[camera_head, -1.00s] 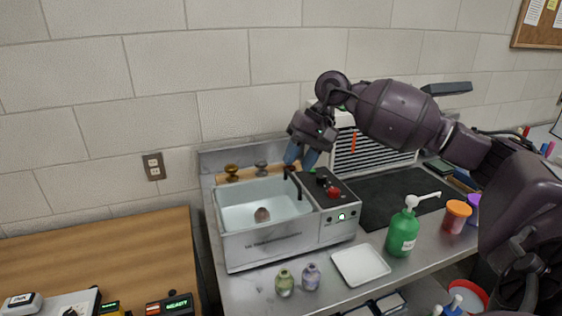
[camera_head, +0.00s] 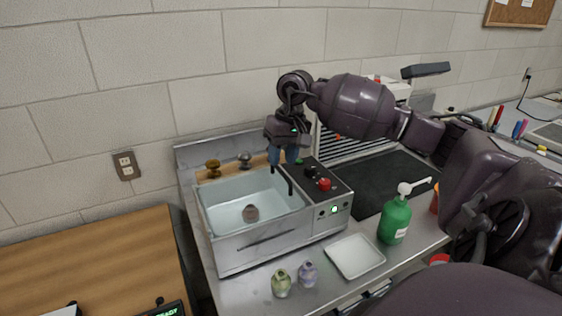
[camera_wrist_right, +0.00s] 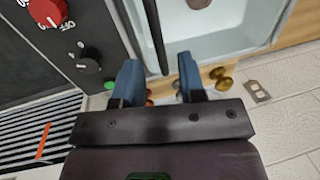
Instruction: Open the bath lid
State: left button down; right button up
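The bath (camera_head: 270,248) is a grey metal box on the counter with a pale blue basin (camera_head: 225,212); a round brown item (camera_head: 250,213) shows inside it. I cannot tell whether a clear lid covers the basin. A dark bar-like handle (camera_wrist_right: 153,35) runs along the basin's edge by the control panel; its dark posts also show in the head view (camera_head: 289,185). My right gripper (camera_head: 284,157) is over the far end of that edge, pointing down. In the wrist view its blue fingers (camera_wrist_right: 158,82) are apart, with the bar's end near the gap. My left gripper is out of view.
The control panel has a red knob (camera_head: 325,184) and a black knob (camera_head: 310,172). A green pump bottle (camera_head: 394,220), a white tray (camera_head: 355,256) and two small jars (camera_head: 281,283) stand in front. Brass and silver knobs (camera_head: 212,168) are behind. A slatted unit stands right of my gripper.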

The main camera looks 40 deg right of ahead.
jog(key=shift+w+a+f, duration=0.1)
jog(key=shift+a+f, duration=0.15)
jog(key=shift+f, duration=0.8)
jog(key=shift+c, duration=0.5)
grip_shut()
